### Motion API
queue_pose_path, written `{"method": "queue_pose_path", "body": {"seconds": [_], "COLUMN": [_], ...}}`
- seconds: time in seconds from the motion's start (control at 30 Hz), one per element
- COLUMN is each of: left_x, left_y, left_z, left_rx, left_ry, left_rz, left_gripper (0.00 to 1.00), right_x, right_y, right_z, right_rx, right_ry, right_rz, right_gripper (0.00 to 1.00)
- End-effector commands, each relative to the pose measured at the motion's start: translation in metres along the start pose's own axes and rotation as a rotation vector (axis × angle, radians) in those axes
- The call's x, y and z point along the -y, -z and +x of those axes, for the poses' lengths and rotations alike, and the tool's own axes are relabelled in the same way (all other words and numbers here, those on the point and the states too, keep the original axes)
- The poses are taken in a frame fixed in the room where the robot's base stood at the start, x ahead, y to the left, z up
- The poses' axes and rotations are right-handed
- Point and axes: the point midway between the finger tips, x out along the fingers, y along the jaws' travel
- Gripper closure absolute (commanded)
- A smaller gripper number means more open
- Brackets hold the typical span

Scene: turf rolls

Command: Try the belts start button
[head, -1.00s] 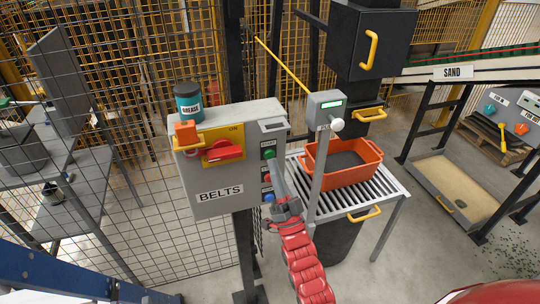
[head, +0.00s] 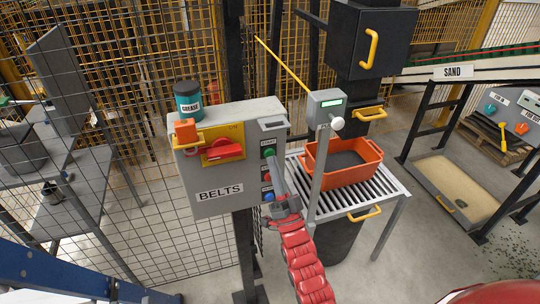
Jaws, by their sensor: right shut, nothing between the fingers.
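The grey BELTS box (head: 215,178) stands on a dark post in the middle of the head view. Its right side face carries a column of buttons: the green start button (head: 268,153) at the top, a red one (head: 266,177) below it, and a blue one (head: 268,197) at the bottom. My right gripper (head: 272,160) is shut and empty. The red arm comes up from below. My left gripper is not in view.
A red switch handle (head: 226,151) on a yellow plate and an orange padlock (head: 186,133) sit on the box front. A grease tub (head: 188,103) stands on top. A post with a small display (head: 327,106) rises close right of my arm, before an orange tray (head: 343,171) on rollers.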

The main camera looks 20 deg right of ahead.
Motion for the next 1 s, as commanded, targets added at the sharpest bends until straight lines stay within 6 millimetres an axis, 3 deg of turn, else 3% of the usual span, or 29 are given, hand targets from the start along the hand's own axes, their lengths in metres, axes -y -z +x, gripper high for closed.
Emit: {"method": "queue_pose_path", "body": {"seconds": [1.0], "left_x": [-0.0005], "left_y": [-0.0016], "left_z": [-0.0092], "left_rx": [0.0], "left_ry": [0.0], "left_rz": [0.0], "left_gripper": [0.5], "right_x": [-0.0057], "right_y": [-0.0059], "right_z": [0.0061], "right_rx": [0.001], "right_ry": [-0.001], "right_rz": [0.001], "right_gripper": [1.0]}}
